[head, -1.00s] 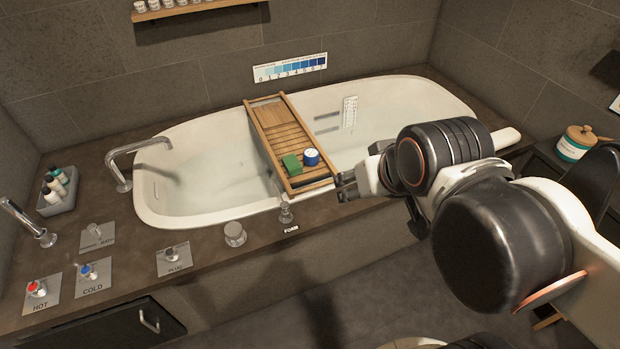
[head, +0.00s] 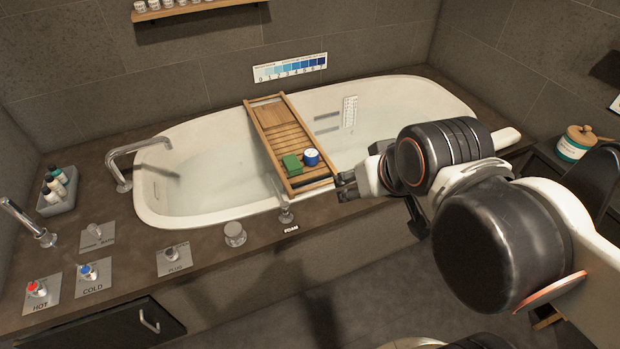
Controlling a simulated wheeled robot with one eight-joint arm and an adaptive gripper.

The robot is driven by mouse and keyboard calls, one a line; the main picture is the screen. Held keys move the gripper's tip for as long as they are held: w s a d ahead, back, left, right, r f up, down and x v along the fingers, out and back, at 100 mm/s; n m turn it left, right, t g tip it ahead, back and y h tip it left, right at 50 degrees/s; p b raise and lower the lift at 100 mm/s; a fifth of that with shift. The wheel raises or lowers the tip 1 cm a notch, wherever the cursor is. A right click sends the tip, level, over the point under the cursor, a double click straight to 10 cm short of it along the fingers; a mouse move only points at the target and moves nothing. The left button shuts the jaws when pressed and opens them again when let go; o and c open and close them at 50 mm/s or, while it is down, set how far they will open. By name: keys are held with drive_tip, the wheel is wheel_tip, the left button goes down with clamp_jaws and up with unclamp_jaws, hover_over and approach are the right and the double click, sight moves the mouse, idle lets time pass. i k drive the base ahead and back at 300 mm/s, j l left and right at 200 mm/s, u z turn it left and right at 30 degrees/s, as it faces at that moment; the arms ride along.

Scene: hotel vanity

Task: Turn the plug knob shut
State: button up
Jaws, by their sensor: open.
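The plug knob (head: 172,254) is a small dark grey knob on a square plate marked PLUG (head: 174,262), on the tub's front ledge left of centre. Small lettering sits at the plate's upper edge, too small to read. My gripper (head: 340,187) is open and empty, above the tub's front rim near the wooden tray's front end. It is well to the right of the plug knob and apart from it. The knob is unobstructed in the head view.
The HOT (head: 37,290) and COLD (head: 88,272) knobs and a selector plate (head: 98,238) are left of the plug. A metal jar (head: 235,234) and the foam dispenser (head: 286,214) stand between it and my gripper. The wooden tray (head: 268,116) spans the tub (head: 205,215).

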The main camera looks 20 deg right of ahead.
sight(170, 253)
drive_tip(key=k+u, duration=0.15)
drive_tip(key=u, duration=1.15)
